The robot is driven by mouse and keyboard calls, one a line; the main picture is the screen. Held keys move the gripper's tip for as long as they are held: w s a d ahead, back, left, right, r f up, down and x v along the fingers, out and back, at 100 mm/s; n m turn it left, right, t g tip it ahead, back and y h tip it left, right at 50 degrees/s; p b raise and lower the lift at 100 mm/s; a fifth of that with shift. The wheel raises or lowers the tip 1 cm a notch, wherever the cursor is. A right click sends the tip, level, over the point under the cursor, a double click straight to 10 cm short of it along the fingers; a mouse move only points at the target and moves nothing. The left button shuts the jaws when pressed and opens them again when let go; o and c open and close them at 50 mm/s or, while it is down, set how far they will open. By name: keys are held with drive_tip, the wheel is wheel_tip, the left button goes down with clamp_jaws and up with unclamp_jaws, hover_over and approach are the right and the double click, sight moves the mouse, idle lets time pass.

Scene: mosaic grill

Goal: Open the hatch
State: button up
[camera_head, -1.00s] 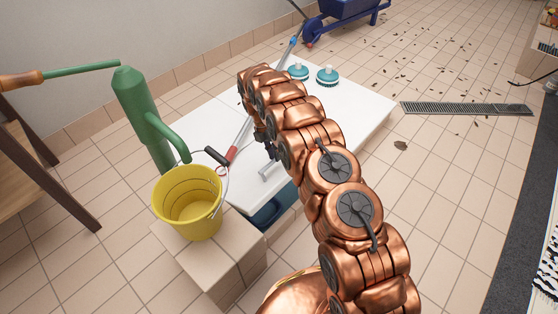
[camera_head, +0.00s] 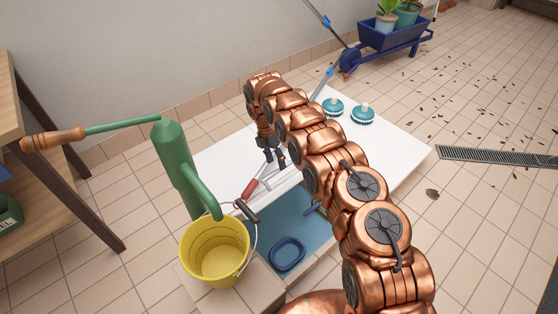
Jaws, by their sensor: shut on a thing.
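The hatch is a flat white panel (camera_head: 220,158) lying on the floor structure in the middle of the view. Its near edge stands back from the yellow bucket's side, leaving a blue-lined opening (camera_head: 310,232) uncovered in front of it. A metal handle (camera_head: 283,178) shows near that edge. My gripper (camera_head: 275,164) is over this edge, pointing down and shut on the handle; the exact contact is small and partly hidden. My copper arm covers part of the panel and opening.
A yellow bucket (camera_head: 215,258) stands under a green hand pump (camera_head: 175,160) at the left. A red-handled tool (camera_head: 250,188) and two teal scrubbers (camera_head: 333,107) lie on the panel. A blue basin (camera_head: 287,254) sits in the opening.

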drive_tip(key=shift+w+a+f, duration=0.15)
drive_tip(key=shift+a+f, duration=0.05)
drive_tip(key=shift+f, duration=0.15)
drive_tip(key=o, duration=1.1)
drive_tip(key=shift+f, duration=0.1)
drive_tip(key=shift+c, duration=1.2)
drive_tip(key=shift+r, duration=0.3)
drive_tip(key=shift+c, duration=0.5)
drive_tip(key=shift+v, duration=3.7)
drive_tip(key=shift+d+r, duration=0.1)
drive_tip(key=shift+c, duration=0.2)
